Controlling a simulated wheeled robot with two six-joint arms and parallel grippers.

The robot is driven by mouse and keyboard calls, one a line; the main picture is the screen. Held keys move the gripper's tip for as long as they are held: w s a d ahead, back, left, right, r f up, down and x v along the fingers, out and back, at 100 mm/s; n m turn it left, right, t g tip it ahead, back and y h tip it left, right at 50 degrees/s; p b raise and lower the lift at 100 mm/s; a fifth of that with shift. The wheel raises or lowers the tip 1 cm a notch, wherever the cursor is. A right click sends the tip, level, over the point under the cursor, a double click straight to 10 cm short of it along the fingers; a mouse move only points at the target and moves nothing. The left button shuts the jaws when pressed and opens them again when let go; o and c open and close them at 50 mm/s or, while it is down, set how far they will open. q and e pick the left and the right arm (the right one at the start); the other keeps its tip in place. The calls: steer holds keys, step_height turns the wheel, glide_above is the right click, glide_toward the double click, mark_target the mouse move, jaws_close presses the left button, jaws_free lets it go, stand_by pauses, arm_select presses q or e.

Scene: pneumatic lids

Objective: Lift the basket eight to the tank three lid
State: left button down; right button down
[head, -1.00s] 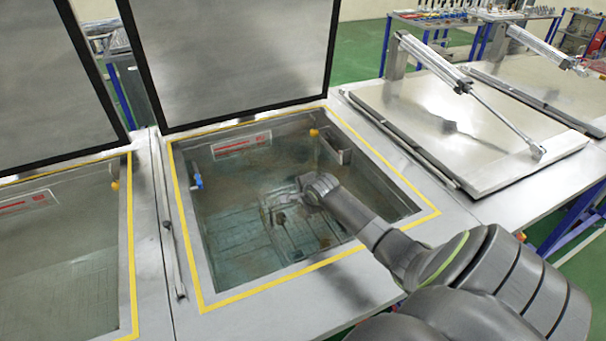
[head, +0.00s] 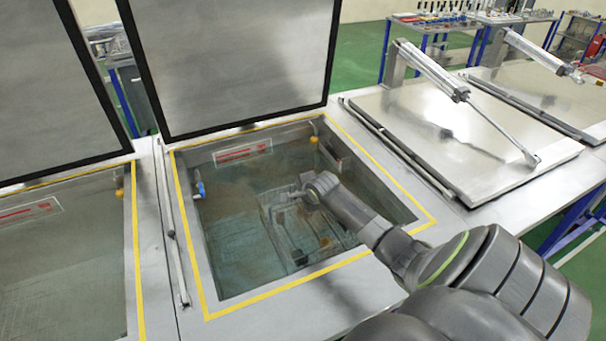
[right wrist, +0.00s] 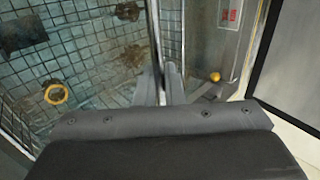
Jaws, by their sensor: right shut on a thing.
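A wire-mesh basket (head: 305,245) is low inside the open middle tank (head: 240,285), partly covered by my right arm in the head view. My right gripper (head: 292,194) reaches down into this tank. In the right wrist view its fingers (right wrist: 165,82) are shut on an upright metal bar, the basket handle (right wrist: 154,40). The mesh basket (right wrist: 85,60) holds a yellow ring (right wrist: 56,93) and brown parts. The middle tank's lid (head: 235,60) stands open behind it. I cannot read any tank or basket number. My left gripper is not in view.
A second open tank (head: 60,255) is at the left, with its lid (head: 50,90) raised. A closed lid (head: 450,130) with a pneumatic cylinder (head: 432,68) is at the right. A blue valve (head: 199,190) and an orange knob (head: 314,139) sit on the middle tank's walls.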

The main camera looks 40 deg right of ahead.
step_height(320, 180, up, 18)
steer(key=shift+f, duration=0.25)
stand_by(1.2)
steer(key=shift+f, duration=0.15)
stand_by(4.0)
